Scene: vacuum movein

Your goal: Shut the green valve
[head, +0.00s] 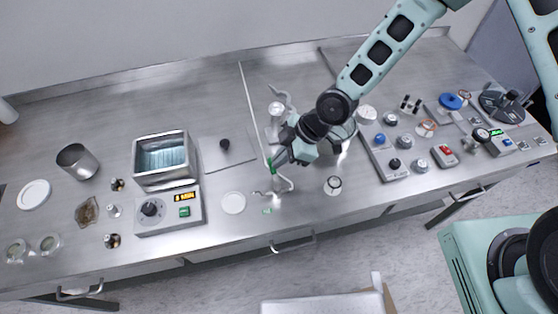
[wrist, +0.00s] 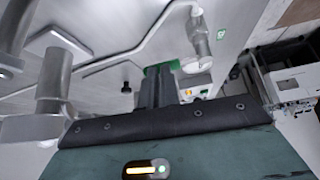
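The green valve (head: 269,164) has a green handle on a metal pipe fitting near the middle of the bench. In the wrist view its green handle (wrist: 151,71) shows just beyond my fingertips, and the fingers hide part of it. My gripper (head: 278,160) is right beside the handle in the head view. In the wrist view the two dark fingers of my gripper (wrist: 158,82) are close together, with almost no gap. I cannot tell whether they touch the handle or pinch any part of it.
Metal pipes and stands (head: 276,110) rise close around my gripper. A water bath (head: 163,158) with a control box stands to the left, and a small round jar (head: 333,186) to the right. A panel of knobs (head: 385,155) lies further right. The bench's front middle is fairly clear.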

